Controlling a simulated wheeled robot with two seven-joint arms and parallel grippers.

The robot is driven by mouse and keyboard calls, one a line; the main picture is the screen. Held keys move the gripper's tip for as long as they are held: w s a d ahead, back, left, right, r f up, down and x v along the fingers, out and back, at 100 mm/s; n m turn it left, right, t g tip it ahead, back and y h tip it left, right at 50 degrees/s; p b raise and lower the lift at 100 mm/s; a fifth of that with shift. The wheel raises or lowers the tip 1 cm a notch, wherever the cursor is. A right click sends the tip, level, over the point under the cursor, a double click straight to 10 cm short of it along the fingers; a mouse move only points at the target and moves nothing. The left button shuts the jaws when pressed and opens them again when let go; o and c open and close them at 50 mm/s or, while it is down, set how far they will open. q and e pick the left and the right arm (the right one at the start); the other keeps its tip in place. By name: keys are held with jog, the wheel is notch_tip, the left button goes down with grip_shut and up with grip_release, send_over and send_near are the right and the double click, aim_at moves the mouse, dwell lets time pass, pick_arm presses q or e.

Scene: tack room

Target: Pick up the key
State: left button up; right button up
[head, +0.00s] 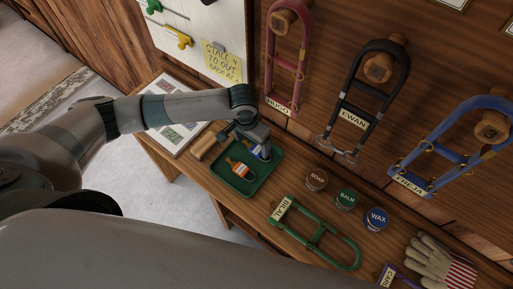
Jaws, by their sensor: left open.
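A green tray (240,186) sits on the wooden bench. In it lies an orange-tagged item (240,171) with a white label and a small brass-coloured end, which looks like a key on a tag. A second, blue-and-white item (257,150) lies at the tray's far right side, partly hidden by my gripper; I cannot tell its full shape. My left gripper (264,150) is open and points down over the tray at the blue item, right of the orange tag. I cannot tell whether its fingers touch anything. My right gripper is not in view.
Soap (316,179), balm (345,199) and wax (376,219) tins stand right of the tray. A green halter-like frame (318,237) and a glove (441,262) lie nearer the right. Framed paper (177,112) lies left. Named frames hang on the wall behind.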

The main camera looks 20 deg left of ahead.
pick_arm(q)
jog(key=shift+f, duration=0.4)
jog(key=shift+c, duration=0.4)
jog(key=c, duration=0.7)
jog(key=shift+c, duration=0.2)
jog(key=shift+r, duration=0.1)
